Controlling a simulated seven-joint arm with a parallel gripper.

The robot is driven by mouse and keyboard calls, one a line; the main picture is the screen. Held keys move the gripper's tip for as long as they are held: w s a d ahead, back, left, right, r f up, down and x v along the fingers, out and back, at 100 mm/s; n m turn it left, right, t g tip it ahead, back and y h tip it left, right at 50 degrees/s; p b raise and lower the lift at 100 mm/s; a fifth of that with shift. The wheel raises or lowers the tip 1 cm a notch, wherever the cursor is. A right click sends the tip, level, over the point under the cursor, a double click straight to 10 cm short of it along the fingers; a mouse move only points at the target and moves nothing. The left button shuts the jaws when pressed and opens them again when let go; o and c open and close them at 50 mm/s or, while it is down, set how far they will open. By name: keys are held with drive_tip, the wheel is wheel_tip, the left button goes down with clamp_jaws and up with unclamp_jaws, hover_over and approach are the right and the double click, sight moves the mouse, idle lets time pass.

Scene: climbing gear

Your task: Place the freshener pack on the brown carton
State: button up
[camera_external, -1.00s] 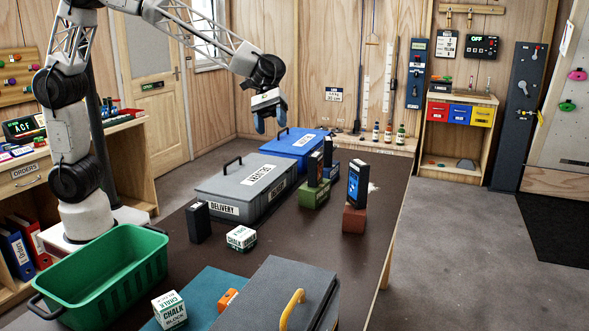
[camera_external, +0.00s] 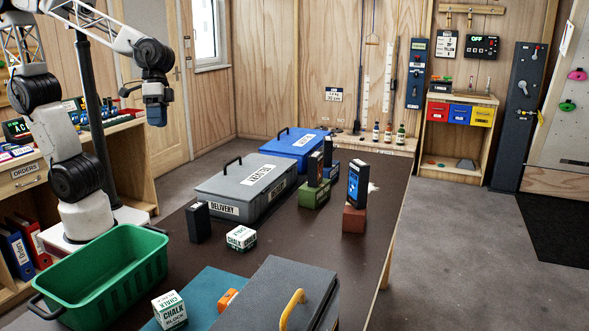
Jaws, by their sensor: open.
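A reddish-brown carton (camera_external: 354,219) stands on the right part of the dark table. A dark pack with a blue picture on its front (camera_external: 357,184) stands upright on top of it; it looks like the freshener pack, but its print is too small to read. My gripper (camera_external: 157,118) is open, points down and hangs in the air at upper left, well away from the carton and the pack. Nothing shows between its fingers, which are seen nearly side-on.
A grey delivery case (camera_external: 225,190) and a blue case (camera_external: 300,148) lie behind. A green box (camera_external: 313,195) bears dark packs. A black box (camera_external: 199,223), chalk boxes (camera_external: 241,238), a green basket (camera_external: 152,262) and a dark case (camera_external: 285,285) are nearer. Bare table (camera_external: 300,240) lies before the carton.

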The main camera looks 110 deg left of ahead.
drive_tip(key=s+f+m+y, duration=0.1)
drive_tip(key=s+f+m, duration=0.1)
drive_tip(key=s, duration=0.6)
drive_tip(key=s+d+f+m+y, duration=0.1)
drive_tip(key=s+f+m+y, duration=0.1)
drive_tip(key=s+m, duration=0.2)
drive_tip(key=shift+s+d+m+t, duration=0.3)
drive_tip(key=shift+s, duration=1.6)
